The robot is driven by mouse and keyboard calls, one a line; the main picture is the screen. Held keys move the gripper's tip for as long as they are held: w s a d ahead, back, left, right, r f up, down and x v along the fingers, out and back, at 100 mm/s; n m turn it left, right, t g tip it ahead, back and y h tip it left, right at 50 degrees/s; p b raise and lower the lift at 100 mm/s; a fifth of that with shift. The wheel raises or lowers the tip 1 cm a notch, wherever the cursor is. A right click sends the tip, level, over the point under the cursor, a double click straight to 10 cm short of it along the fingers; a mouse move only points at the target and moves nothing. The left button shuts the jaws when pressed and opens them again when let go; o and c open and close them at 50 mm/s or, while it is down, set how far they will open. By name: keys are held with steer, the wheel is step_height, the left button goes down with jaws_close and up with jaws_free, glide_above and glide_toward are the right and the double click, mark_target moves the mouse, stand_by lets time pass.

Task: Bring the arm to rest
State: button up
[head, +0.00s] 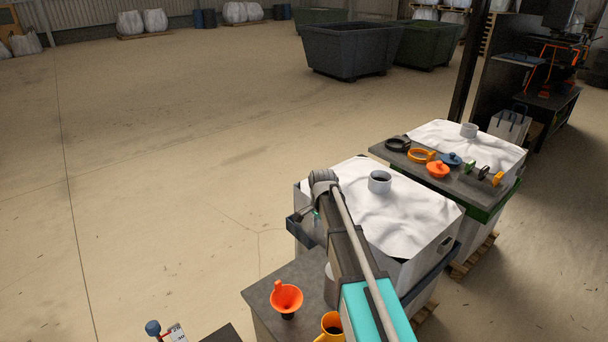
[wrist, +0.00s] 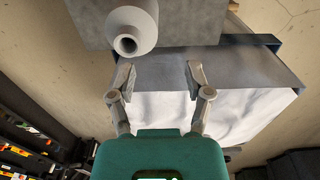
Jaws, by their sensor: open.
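My arm crosses the lower right middle of the head view, and its jaws cannot be made out there. In the wrist view my gripper (wrist: 159,76) is open, with its two grey fingers wide apart and nothing between them. Beyond the fingers, at the upper left, is a pale grey vessel (wrist: 144,15) with a round dark mouth, on or over a grey surface (wrist: 190,22). It is apart from the fingers. A white-covered container (wrist: 240,110) lies below the gripper and to the right in that view.
In the head view, two white-covered containers (head: 415,218) (head: 503,150) stand close to the arm. An orange funnel (head: 286,296) and a yellow funnel (head: 331,324) are on the near table (head: 262,297). Rings and lids lie on a dark shelf (head: 464,185). The left floor is clear.

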steer(key=shift+s, duration=0.1)
steer(key=s+d+f+n+b, duration=0.2)
steer(key=s+n, duration=0.3)
steer(key=s, duration=0.6)
steer(key=s+d+f+n+b, duration=0.2)
steer(key=s+n, duration=0.4)
steer(key=s, duration=0.5)
steer(key=shift+s, duration=0.2)
